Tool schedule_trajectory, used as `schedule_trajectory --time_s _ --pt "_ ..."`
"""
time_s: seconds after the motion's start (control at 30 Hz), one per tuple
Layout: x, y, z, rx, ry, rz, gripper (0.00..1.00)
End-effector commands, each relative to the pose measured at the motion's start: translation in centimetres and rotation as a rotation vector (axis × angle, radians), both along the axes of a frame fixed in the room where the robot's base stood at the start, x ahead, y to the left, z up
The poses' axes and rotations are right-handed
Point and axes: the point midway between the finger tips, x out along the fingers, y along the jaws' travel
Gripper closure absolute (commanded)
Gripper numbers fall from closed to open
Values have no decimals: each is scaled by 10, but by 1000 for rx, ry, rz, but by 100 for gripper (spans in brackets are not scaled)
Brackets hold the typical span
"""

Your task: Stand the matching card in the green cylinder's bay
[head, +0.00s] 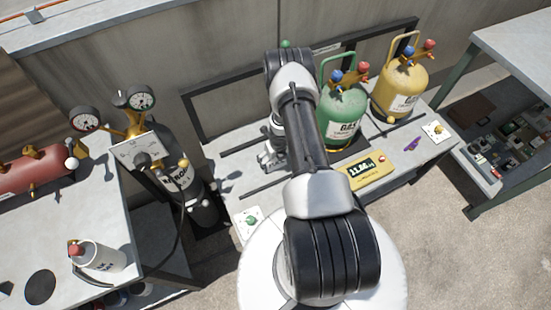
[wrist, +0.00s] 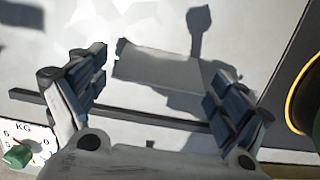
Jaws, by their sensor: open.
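The green cylinder (head: 343,112) stands upright on the bench, right of my arm; its curved base edge shows at the right of the wrist view (wrist: 304,95). My gripper (head: 270,160) is open and empty over the bench, left of the green cylinder and behind the green-knobbed card. My arm hides part of the bench.
A yellow cylinder (head: 400,90) stands right of the green one. A yellow digital readout (head: 366,172) and a purple object (head: 412,145) are near the front edge. Dark rails (head: 262,184) cross the bench. A black cylinder (head: 190,185) with gauges stands left. Grey patches between my fingers look like shadows.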

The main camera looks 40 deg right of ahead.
Motion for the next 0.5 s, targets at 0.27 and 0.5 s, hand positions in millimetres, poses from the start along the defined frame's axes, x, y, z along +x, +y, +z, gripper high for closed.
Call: schedule_trajectory --time_s 0.27,0.5 --pt "0 0 0 0 0 0 6" --pt "0 -1 15 -2 -3 -1 6"
